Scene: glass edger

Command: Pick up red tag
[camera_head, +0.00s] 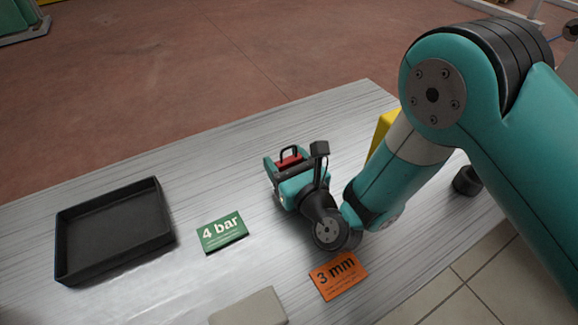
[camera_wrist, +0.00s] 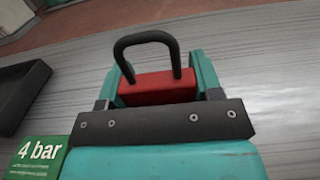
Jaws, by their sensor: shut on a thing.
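The red tag (camera_wrist: 157,88) is a red block with a black loop handle on top. In the wrist view it sits between the two teal fingers of my gripper (camera_wrist: 160,80), which is shut on it. In the head view the red tag (camera_head: 289,160) shows at the end of my gripper (camera_head: 286,162), over the middle of the table. Its lower part is hidden by the gripper, and I cannot tell whether it touches the table.
A black tray (camera_head: 112,228) lies at the left of the grey table (camera_head: 240,145). A green "4 bar" card (camera_head: 222,231) and an orange "3 mm" card (camera_head: 338,276) lie near my arm. A yellow object (camera_head: 383,128) stands behind my arm. A grey block (camera_head: 249,308) is at the front.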

